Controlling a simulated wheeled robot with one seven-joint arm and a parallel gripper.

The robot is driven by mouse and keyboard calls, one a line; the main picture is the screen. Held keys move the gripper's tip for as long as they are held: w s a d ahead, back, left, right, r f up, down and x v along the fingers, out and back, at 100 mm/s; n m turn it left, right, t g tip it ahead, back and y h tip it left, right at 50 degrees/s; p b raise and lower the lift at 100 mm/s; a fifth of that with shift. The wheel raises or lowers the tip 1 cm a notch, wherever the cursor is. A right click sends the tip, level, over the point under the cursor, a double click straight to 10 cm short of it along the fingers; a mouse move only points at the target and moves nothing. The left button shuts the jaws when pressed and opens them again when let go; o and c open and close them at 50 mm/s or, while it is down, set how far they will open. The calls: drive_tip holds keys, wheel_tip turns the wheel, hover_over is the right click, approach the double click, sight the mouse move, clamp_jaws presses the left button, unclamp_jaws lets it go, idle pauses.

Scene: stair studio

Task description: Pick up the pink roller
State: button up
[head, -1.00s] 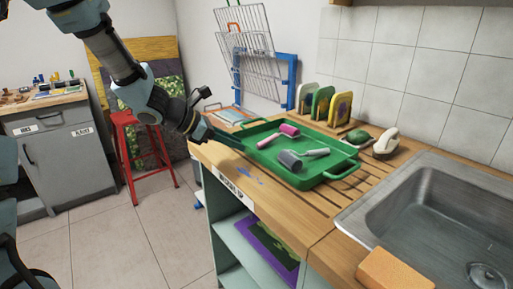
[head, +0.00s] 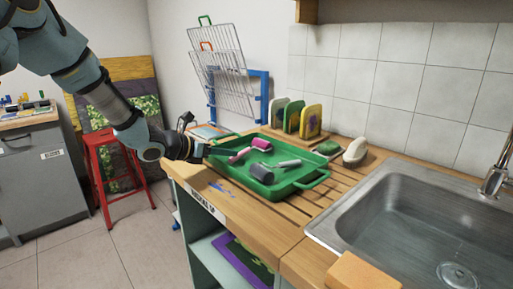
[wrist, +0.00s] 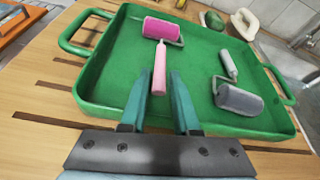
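The pink roller lies in the green tray (head: 290,188), with a magenta head (head: 262,144) and a pale pink handle (head: 239,155). In the wrist view its head (wrist: 161,29) lies towards the far side, and its handle (wrist: 160,70) points back at my gripper (wrist: 160,85). My gripper is open. Its two fingers reach over the near tray rim, one on each side of the handle's end. A gap shows between the handle and each finger. In the head view my gripper (head: 212,151) is at the tray's left end, its fingertips partly hard to make out.
A grey roller (head: 262,173) with a pale handle lies in the same tray, right of the pink one. Upright colored pads (head: 310,121), a green item and a white-handled brush (head: 355,151) stand behind. The sink (head: 420,220) is to the right. A wire rack (head: 222,75) stands at the back.

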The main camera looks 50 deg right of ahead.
drive_tip(key=x, duration=0.4)
drive_tip(key=shift+s+d+f+p, duration=0.1)
drive_tip(key=shift+d+p, duration=0.1)
drive_tip(key=shift+p, duration=0.1)
drive_tip(key=shift+c, duration=0.2)
clamp_jaws()
